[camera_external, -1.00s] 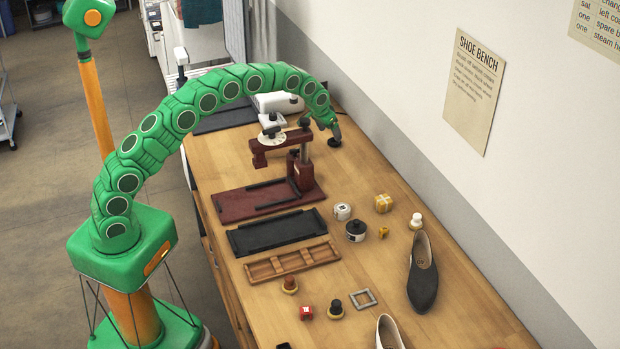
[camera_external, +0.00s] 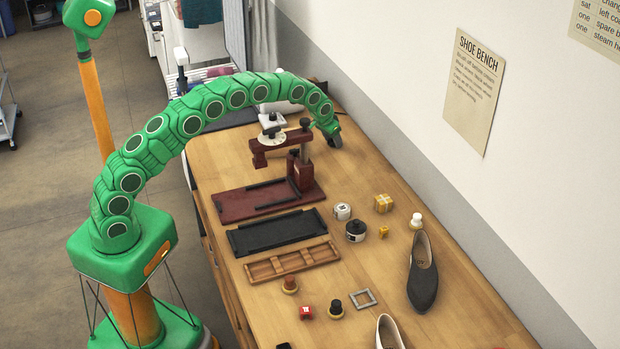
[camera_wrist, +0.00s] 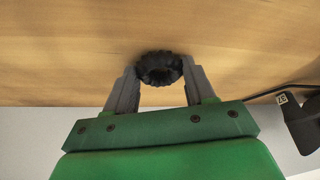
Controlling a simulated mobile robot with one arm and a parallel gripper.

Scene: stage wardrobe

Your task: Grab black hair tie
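The black hair tie (camera_wrist: 159,68) is a dark scrunched ring on the wooden bench. In the wrist view it lies between the tips of the two grey fingers of my gripper (camera_wrist: 160,82). The fingers stand apart, one on each side of it; I cannot tell whether they touch it. In the external view my gripper (camera_external: 335,140) is low over the far part of the bench, beyond the dark red press. The hair tie is hidden there behind the gripper.
The dark red press (camera_external: 268,200) stands nearer on the bench (camera_external: 385,165). A black tray (camera_external: 275,233), a wooden tray (camera_external: 292,262), small jars and blocks, and a dark shoe (camera_external: 422,275) lie nearer still. The wall runs along the right. A dark object with a cable (camera_wrist: 300,120) shows at right in the wrist view.

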